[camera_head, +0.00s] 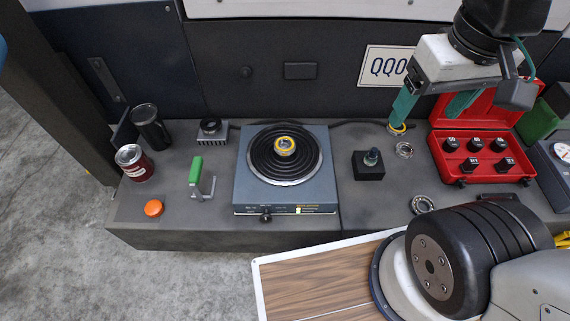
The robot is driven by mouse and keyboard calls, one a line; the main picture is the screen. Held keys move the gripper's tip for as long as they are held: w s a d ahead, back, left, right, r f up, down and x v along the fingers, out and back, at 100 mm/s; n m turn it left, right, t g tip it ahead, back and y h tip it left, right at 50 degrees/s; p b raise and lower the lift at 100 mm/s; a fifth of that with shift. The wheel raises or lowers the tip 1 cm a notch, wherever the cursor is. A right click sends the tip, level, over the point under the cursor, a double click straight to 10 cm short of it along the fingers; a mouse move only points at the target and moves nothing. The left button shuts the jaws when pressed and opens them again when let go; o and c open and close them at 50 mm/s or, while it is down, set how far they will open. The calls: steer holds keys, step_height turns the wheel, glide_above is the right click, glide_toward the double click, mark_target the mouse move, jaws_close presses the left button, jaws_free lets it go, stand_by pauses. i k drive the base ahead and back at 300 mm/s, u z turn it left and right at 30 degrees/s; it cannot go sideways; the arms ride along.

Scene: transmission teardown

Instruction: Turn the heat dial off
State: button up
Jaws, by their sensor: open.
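The heat dial (266,217) is a small black knob on the front edge of a grey hot plate (241,196). A small lit yellow-green indicator (299,210) shows to the right of the dial. A black ribbed ring stack with a yellow-rimmed bearing (284,146) sits on top of the plate. The dial's pointer direction is too small to tell. My gripper (424,116) has teal fingers spread open and empty. It is at the upper right, well to the right of the dial, above the bench near the red case.
A red case (437,150) with several black sockets stands at right. A black block with a knob (368,166) is right of the hot plate. A green-handled tool (197,175), orange cap (153,208), can (134,163) and black cup (150,126) are at left. Bench front before the dial is clear.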

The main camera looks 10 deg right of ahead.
mark_target(265, 216)
steer(key=k, duration=0.5)
steer(key=u, duration=2.85)
steer(key=k, duration=0.2)
steer(key=z, duration=2.5)
